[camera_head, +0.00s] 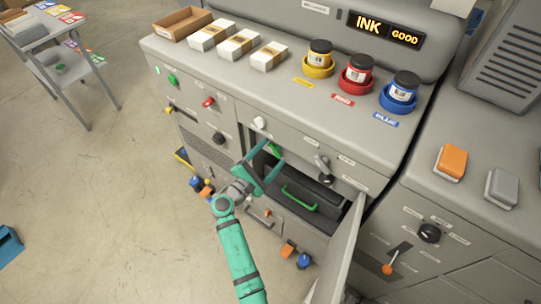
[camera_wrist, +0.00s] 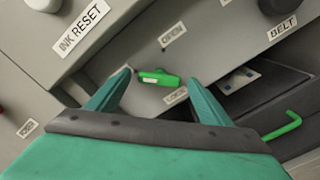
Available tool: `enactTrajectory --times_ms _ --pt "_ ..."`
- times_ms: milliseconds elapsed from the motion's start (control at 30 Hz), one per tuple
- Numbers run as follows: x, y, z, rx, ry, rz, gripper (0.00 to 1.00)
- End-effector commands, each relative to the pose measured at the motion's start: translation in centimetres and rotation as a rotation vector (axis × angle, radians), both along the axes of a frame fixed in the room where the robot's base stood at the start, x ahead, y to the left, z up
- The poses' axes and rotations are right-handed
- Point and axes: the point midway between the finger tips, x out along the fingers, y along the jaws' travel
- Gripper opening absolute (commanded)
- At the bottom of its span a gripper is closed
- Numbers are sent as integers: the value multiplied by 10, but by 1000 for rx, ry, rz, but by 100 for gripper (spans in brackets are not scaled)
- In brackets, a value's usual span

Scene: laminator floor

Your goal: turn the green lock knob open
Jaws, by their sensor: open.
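The green lock knob (camera_wrist: 160,78) is a short bar on the grey panel in the wrist view, with an OPEN label (camera_wrist: 173,35) above it and a label reading like LOCKED (camera_wrist: 177,95) below. It lies nearly level in the picture; which label it points at is unclear. In the head view a bit of the knob (camera_head: 274,150) shows just beyond my gripper (camera_head: 270,160). My gripper is open and empty. In the wrist view its fingertips (camera_wrist: 160,80) lie either side of the knob; whether they touch it is unclear.
An open grey door (camera_head: 340,255) stands right of the opening. A dark unit with a green handle (camera_head: 300,195) sits inside. A white knob by INK RESET (camera_wrist: 45,3) and a dark knob by BELT (camera_wrist: 278,5) flank the lock. Free floor (camera_head: 90,200) lies left.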

Motion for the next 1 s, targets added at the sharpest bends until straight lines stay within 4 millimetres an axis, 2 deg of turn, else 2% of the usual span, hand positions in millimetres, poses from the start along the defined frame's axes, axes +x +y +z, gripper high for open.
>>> enactTrajectory --times_ms 300,333,400,500,767,1000 --pt "2 0 0 0 0 1 73" --pt "2 0 0 0 0 1 69" --pt "2 -1 0 0 0 1 52" --pt "2 -1 0 0 0 0 32" --pt "2 -2 0 15 -10 -1 32" --pt "2 -1 0 97 -71 0 32"
